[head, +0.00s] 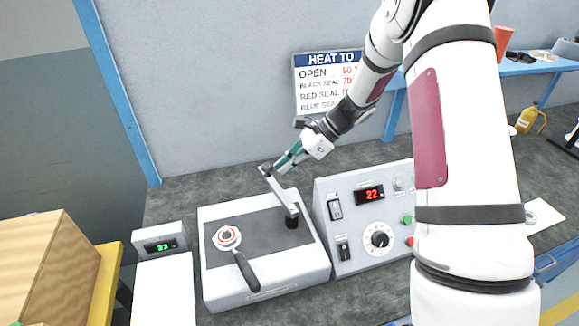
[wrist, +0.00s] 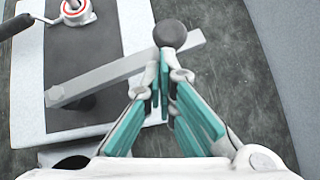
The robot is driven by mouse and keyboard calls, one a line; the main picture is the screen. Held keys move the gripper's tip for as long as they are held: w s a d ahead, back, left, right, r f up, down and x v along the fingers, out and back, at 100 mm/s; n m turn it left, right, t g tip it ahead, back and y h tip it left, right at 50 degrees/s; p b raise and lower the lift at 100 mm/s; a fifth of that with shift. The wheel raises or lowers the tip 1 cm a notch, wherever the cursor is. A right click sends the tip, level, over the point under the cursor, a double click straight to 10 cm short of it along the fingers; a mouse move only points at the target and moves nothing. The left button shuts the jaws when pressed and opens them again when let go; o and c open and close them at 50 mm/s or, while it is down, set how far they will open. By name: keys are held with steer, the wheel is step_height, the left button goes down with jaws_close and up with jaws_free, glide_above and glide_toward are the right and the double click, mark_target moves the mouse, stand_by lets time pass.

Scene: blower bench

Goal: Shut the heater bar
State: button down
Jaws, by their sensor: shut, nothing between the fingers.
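The heater bar (head: 282,192) is a flat pale grey bar on a white bench unit (head: 270,284). It rises at a slant from a black pivot post (head: 292,221) toward the back left, so it stands raised. In the wrist view the bar (wrist: 125,70) crosses in front of my fingers, with a dark ball knob (wrist: 170,33) near its far end. My gripper (head: 274,168) is shut and empty at the raised end. In the wrist view its teal fingertips (wrist: 165,68) are close to the bar, just below the knob; I cannot tell whether they touch.
A round piece with a red ring (head: 227,237) and black handle sits on the unit's dark top. A control box (head: 362,215) with a red display reading 22 stands to the right. A small green-display box (head: 160,241) and a wooden block (head: 45,262) are at left.

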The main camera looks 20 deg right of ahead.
steer(key=shift+w+a+f+n+g+b, duration=0.15)
steer(key=shift+a+n+g+b, duration=0.15)
steer(key=shift+a+n, duration=0.15)
steer(key=shift+w+a+n+g+b, duration=0.15)
steer(key=shift+a+n+g+b, duration=0.15)
steer(key=shift+a+n, duration=0.1)
steer(key=a+n+g+b, duration=0.1)
steer(key=a+n, duration=0.1)
steer(key=s+a+n+g+b, duration=0.1)
steer(key=a+n+g+b, duration=0.1)
steer(key=shift+a+n+g, duration=0.25)
steer(key=shift+g, duration=0.05)
steer(key=s+a+n+g+h, duration=0.1)
steer(key=s+a+n+g+b, duration=0.1)
steer(key=a+n, duration=0.1)
steer(key=s+a+n+g+h, duration=0.1)
steer(key=n, duration=0.1)
steer(key=shift+a+h+b, duration=0.2)
steer(key=shift+h+b, duration=0.1)
steer(key=shift+b, duration=0.05)
steer(key=shift+s+a+n+g+h, duration=0.35)
steer(key=shift+s+n+h, duration=0.15)
steer(key=shift+n, duration=0.2)
steer(key=shift+s+a+n+g+h, duration=0.3)
steer(key=shift+s+n+g+h, duration=0.1)
steer(key=shift+s+n, duration=0.3)
steer(key=shift+s+a+n+g+h, duration=0.4)
steer(key=shift+s+n, duration=0.1)
steer(key=shift+n, duration=0.2)
steer(key=shift+r, duration=0.2)
